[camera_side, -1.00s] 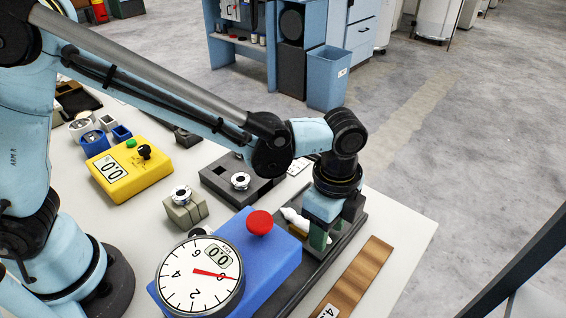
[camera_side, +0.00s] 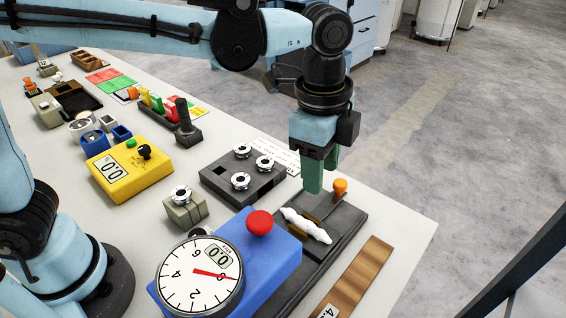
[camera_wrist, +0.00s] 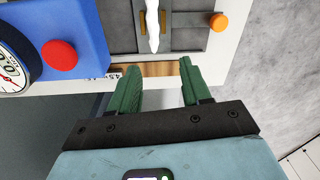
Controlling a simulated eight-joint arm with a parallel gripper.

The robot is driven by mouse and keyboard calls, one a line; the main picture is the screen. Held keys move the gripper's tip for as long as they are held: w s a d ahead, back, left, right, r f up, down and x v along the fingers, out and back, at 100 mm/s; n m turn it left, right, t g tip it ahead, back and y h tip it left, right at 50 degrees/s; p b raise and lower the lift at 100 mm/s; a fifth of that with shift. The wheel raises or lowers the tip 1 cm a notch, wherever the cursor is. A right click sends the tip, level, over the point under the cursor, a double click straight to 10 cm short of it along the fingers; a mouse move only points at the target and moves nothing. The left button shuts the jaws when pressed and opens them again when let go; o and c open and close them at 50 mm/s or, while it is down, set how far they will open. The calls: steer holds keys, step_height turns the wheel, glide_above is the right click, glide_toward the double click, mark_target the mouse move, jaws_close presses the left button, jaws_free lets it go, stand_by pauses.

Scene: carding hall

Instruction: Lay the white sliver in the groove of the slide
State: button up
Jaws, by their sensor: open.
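The white sliver (camera_side: 306,225) lies lengthwise on the dark grey slide (camera_side: 343,222), with brass-coloured strips at its sides. In the wrist view the sliver (camera_wrist: 152,25) runs along the line of the groove between these strips; I cannot tell how deep it sits. My gripper (camera_side: 314,182) is above the slide, behind and above the sliver in the side view, apart from it. Its green fingers (camera_wrist: 160,66) are spread and empty in the wrist view.
An orange knob (camera_side: 340,187) stands at the slide's far end. A blue box with a red button (camera_side: 259,222) and a round dial (camera_side: 199,277) stand left of the slide. A wooden strip (camera_side: 358,275) lies to its right. A dark block with several silver-ringed pieces (camera_side: 222,175) sits behind.

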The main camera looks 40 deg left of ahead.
steer(key=s+a+f+n+t, duration=0.1)
steer(key=s+a+n+t, duration=0.1)
steer(key=a+n, duration=0.6)
steer(key=s+a+f+n+t, duration=0.1)
steer(key=s+a+n+t, duration=0.2)
steer(key=a+n, duration=0.5)
steer(key=a+t, duration=0.1)
steer(key=a, duration=0.4)
steer(key=shift+s+a+f+t, duration=0.25)
steer(key=shift+a+t, duration=0.05)
steer(key=shift+a, duration=0.1)
